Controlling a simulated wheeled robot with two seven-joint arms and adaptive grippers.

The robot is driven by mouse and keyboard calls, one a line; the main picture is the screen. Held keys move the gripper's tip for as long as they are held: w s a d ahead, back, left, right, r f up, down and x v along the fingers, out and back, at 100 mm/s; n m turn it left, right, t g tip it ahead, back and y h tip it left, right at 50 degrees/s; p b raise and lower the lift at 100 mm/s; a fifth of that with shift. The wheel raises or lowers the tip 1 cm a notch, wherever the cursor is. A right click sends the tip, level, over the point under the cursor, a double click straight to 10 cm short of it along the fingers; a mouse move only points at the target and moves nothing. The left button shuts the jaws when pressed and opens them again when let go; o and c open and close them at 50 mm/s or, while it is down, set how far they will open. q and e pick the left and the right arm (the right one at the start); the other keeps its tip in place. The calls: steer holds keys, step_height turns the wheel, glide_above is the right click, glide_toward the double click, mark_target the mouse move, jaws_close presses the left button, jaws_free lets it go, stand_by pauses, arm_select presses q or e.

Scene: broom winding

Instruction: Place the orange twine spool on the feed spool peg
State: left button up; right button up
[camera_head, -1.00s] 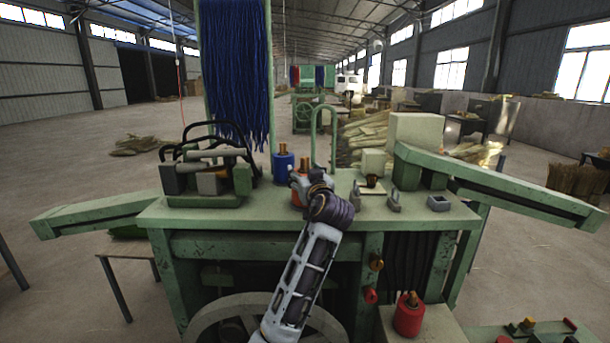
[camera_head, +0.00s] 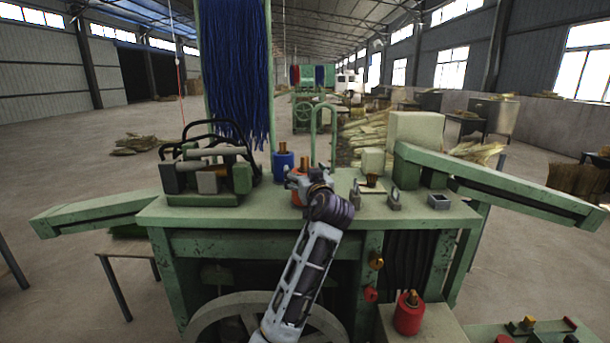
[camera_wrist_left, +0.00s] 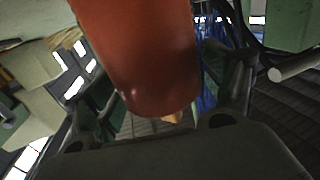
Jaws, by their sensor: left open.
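The orange twine spool (camera_head: 297,199) stands on the green bench top, just right of the blue spool (camera_head: 283,166). My left gripper (camera_head: 300,182) is at the orange spool and hides much of it in the head view. In the left wrist view the orange spool (camera_wrist_left: 140,55) fills the space between the open fingers of my left gripper (camera_wrist_left: 168,95). A brass-coloured tip (camera_head: 304,163) shows above the orange spool. I cannot tell whether it is a peg or part of the spool. My right gripper is not in view.
A green hoop (camera_head: 313,135) rises behind the spools. Blue strands (camera_head: 235,70) hang at the left above a frame with black handles (camera_head: 210,170). Grey blocks (camera_head: 393,199) stand on the bench's right. A red spool (camera_head: 408,315) sits lower at front right.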

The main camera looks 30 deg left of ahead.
arm_select(q)
steer(key=shift+r, duration=0.15)
steer(key=b+v, duration=0.2)
steer(key=v, duration=1)
steer(key=shift+b, duration=0.35)
